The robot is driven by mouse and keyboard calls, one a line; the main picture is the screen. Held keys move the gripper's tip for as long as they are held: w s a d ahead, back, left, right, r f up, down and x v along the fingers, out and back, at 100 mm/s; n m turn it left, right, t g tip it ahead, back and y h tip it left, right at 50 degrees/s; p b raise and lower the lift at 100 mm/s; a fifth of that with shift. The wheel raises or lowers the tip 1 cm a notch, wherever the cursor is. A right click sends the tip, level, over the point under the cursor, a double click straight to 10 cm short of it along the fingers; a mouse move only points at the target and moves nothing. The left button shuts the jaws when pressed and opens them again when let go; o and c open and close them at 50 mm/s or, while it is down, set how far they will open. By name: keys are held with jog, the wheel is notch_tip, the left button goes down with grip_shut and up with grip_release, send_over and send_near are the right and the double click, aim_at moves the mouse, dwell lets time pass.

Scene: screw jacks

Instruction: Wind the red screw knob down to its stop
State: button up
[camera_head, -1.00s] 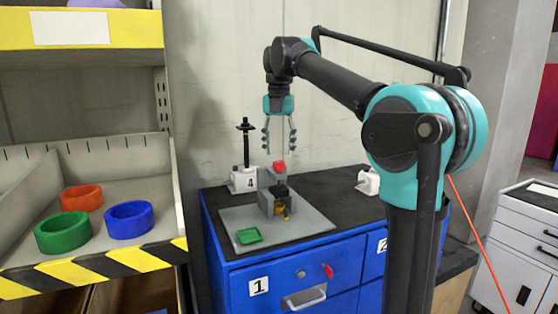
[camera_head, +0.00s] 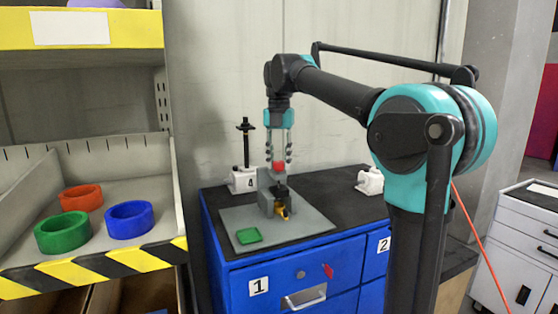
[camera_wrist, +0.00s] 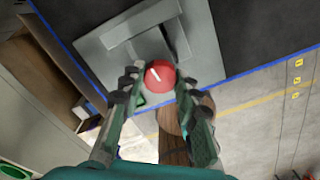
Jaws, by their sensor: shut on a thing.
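The red screw knob (camera_head: 279,166) sits on top of the grey jack (camera_head: 266,181), which stands on a grey plate (camera_head: 312,222) on the blue cabinet. My gripper (camera_head: 279,161) points straight down over the jack and is shut on the knob, one finger on each side. In the wrist view the knob (camera_wrist: 160,74) is round and red with a white line on its top, between my fingertips (camera_wrist: 158,82). A dark and yellow part (camera_head: 281,208) shows at the jack's front, below the knob. The screw below the knob is hidden.
A small green tray (camera_head: 249,236) lies at the plate's front left. A white-based stand with a black post (camera_head: 246,150) is behind left, and a white fixture (camera_head: 370,180) is behind right. A shelf with coloured rings (camera_head: 130,217) stands at the left.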

jog(key=shift+c, duration=0.7)
jog(key=shift+m, duration=0.4)
